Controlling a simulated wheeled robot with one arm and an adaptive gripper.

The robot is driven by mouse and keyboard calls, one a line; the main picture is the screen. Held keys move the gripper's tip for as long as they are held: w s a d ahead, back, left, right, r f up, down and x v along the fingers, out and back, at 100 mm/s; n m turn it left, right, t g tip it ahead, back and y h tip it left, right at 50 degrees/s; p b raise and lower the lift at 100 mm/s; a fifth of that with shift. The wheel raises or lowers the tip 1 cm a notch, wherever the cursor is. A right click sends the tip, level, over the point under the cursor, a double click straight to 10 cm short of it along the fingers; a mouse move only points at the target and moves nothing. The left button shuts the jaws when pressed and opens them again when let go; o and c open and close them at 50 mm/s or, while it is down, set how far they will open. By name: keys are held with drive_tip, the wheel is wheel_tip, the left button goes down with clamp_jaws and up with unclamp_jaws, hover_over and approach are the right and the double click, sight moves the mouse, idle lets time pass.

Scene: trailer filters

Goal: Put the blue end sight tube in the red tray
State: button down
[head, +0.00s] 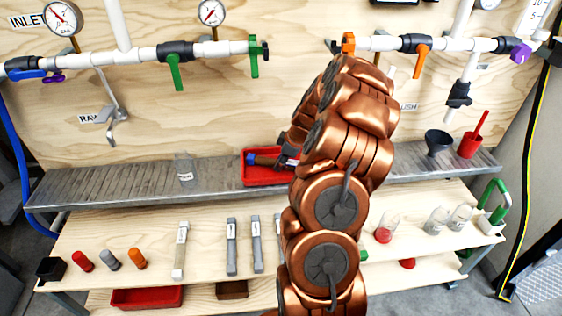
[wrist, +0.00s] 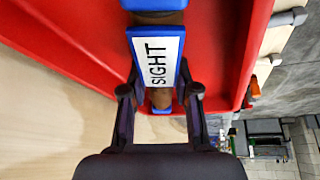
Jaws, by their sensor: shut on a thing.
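The sight tube (wrist: 157,58) has blue ends, a brownish body and a blue-edged white label reading SIGHT. My gripper (wrist: 160,95) is shut on it, with one finger on each side of the label's lower end. In the head view the tube (head: 264,160) points left from my gripper (head: 287,158), over the red tray (head: 262,181) on the metal shelf. The tray also fills much of the wrist view (wrist: 62,45). I cannot tell whether the tube touches the tray floor. My arm hides the tray's right part.
A clear jar (head: 184,167) stands left of the tray on the metal shelf (head: 110,186). A dark funnel cup (head: 438,142) and a red cup (head: 470,146) stand at its right end. Pipes with valves (head: 174,70) run above. Several parts lie on the wooden shelf (head: 205,240) below.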

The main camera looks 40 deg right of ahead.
drive_tip(key=shift+f, duration=0.1)
drive_tip(key=c, duration=0.8)
unclamp_jaws()
drive_tip(key=shift+c, duration=0.2)
drive_tip(key=v, duration=0.5)
drive_tip(key=shift+w+d, duration=0.1)
drive_tip(key=shift+w, duration=0.05)
drive_tip(key=s+d, duration=0.1)
drive_tip(key=s, duration=0.2)
drive_tip(key=s+d+b, duration=0.1)
drive_tip(key=s+d, duration=0.1)
drive_tip(key=s, duration=0.2)
drive_tip(key=s+d, duration=0.1)
drive_tip(key=s, duration=0.3)
drive_tip(key=shift+s+d, duration=0.15)
drive_tip(key=a+r+g+y, duration=0.15)
drive_tip(key=a+r, duration=0.25)
drive_tip(key=a, duration=1)
drive_tip(key=a+r+g, duration=0.2)
drive_tip(key=a+r, duration=0.3)
drive_tip(key=a, duration=1)
drive_tip(key=s+a+m+g+h, duration=0.1)
drive_tip(key=s+a, duration=0.4)
drive_tip(key=s, duration=0.5)
drive_tip(key=s+a+m+g+h, duration=0.2)
drive_tip(key=s+a+m, duration=0.3)
drive_tip(key=s, duration=0.4)
drive_tip(key=shift+s+a+g, duration=0.35)
drive_tip(key=shift+a+g, duration=0.1)
drive_tip(key=shift+a, duration=0.25)
